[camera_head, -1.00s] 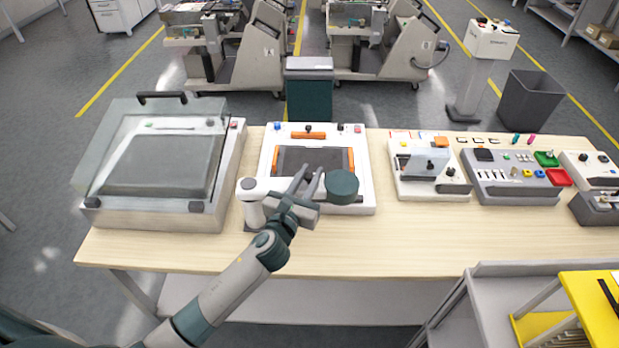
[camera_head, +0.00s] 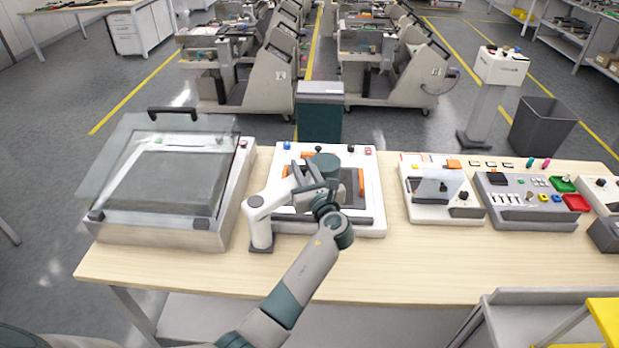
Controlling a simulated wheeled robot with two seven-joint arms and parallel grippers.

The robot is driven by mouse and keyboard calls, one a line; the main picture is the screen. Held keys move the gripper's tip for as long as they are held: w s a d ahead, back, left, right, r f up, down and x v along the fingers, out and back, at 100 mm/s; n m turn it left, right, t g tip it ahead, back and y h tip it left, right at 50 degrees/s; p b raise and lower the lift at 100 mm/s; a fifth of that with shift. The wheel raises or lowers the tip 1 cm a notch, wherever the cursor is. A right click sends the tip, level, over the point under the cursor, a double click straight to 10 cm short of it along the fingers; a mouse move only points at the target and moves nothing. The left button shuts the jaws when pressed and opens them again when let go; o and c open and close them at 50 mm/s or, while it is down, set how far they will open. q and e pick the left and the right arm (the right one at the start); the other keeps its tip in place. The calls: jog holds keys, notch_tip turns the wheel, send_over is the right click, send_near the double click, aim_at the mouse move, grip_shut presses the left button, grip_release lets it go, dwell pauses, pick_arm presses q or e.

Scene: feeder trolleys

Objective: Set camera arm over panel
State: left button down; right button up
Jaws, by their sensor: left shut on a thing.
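The camera arm (camera_head: 260,204) is white, on a short post at the front left corner of the panel fixture. It points away and to the right, over the fixture. Its dark teal camera head (camera_head: 326,167) is above the panel area. The panel (camera_head: 345,182) is a dark slab in the white fixture (camera_head: 369,226), with orange clamps at its sides, and is partly hidden. My left gripper (camera_head: 307,176) is shut on the camera arm near the head; my gripper and wrist hide the exact contact. My right gripper is out of view.
A lidded grey-white machine (camera_head: 165,187) stands left on the wooden table. A white tester box (camera_head: 443,194) and a grey control box (camera_head: 525,205) stand right. The table's front strip (camera_head: 430,260) is clear. A dark bin (camera_head: 541,126) and feeder trolleys stand behind.

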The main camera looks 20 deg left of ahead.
pick_arm(q)
jog(key=shift+w+a+n+g+y, duration=0.3)
jog(key=shift+a+n+g+y, duration=0.2)
jog(key=shift+a+y, duration=0.1)
jog(key=c, duration=1.6)
grip_release()
jog(key=shift+d, duration=0.1)
jog(key=shift+s+d, duration=0.35)
jog(key=shift+s, duration=0.05)
jog(key=p+v, duration=0.4)
jog(key=v, duration=0.7)
jog(key=shift+a, duration=0.1)
